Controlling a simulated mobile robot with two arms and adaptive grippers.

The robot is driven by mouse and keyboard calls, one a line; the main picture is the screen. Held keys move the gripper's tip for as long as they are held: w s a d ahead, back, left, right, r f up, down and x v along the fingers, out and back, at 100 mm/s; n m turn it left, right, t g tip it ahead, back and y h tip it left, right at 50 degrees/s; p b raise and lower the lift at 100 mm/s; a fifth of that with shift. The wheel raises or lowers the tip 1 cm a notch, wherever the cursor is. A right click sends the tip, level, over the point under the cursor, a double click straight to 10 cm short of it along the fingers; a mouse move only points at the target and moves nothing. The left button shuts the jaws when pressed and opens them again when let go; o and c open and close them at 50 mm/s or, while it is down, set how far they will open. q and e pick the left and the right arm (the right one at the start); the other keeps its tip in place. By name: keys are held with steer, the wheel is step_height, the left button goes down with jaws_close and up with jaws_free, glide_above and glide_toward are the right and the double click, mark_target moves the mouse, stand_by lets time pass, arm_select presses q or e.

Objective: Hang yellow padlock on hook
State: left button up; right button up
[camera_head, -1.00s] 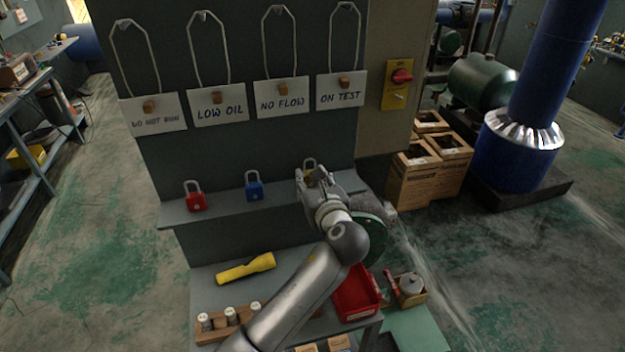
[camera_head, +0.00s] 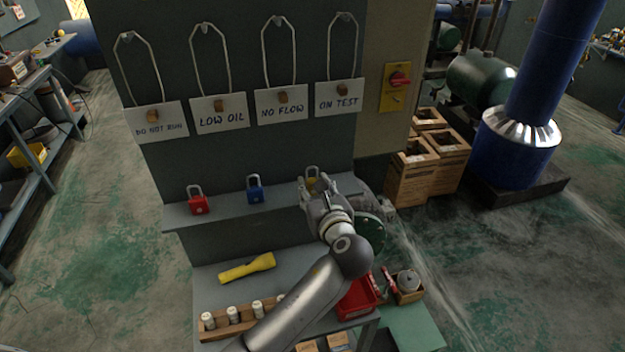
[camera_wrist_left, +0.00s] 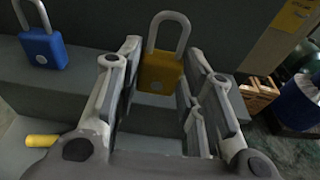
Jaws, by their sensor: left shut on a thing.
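The yellow padlock (camera_head: 312,185) is at the right end of the grey ledge (camera_head: 228,207), its shackle upward. My left gripper (camera_head: 316,188) is around it, and its fingers partly hide it in the head view. In the left wrist view the yellow padlock (camera_wrist_left: 160,72) is upright between the two fingers, which are shut on its body. I cannot tell whether its base touches the ledge. Above, white cord loops hang from small hooks (camera_head: 343,18) at the top of the panel, with tags such as ON TEST (camera_head: 338,96). My right gripper is not in view.
A red padlock (camera_head: 197,204) and a blue padlock (camera_head: 254,190) stand on the ledge to the left. A yellow flashlight (camera_head: 247,267) and a red bin (camera_head: 357,299) are on the lower shelf. A red switch (camera_head: 398,79) is right of the tags.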

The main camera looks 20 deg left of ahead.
arm_select(q)
steer(key=v, duration=0.2)
steer(key=p+v, duration=0.1)
steer(key=f+v, duration=0.1)
steer(key=v, duration=0.1)
steer(key=shift+s+d, duration=0.3)
steer(key=shift+s, duration=0.05)
stand_by(0.4)
steer(key=s+a+f+m+t+h+b, duration=0.2)
steer(key=s+a+f+m+h+b, duration=0.15)
steer(key=a+f+b, duration=0.35)
steer(key=s+d+f+m+h+b, duration=0.2)
steer(key=s+d+m+h+b, duration=0.1)
steer(key=s+h+b, duration=0.2)
steer(key=shift+s+f+t+b, duration=0.4)
steer(key=shift+s+b, duration=0.6)
steer(key=shift+b, duration=0.05)
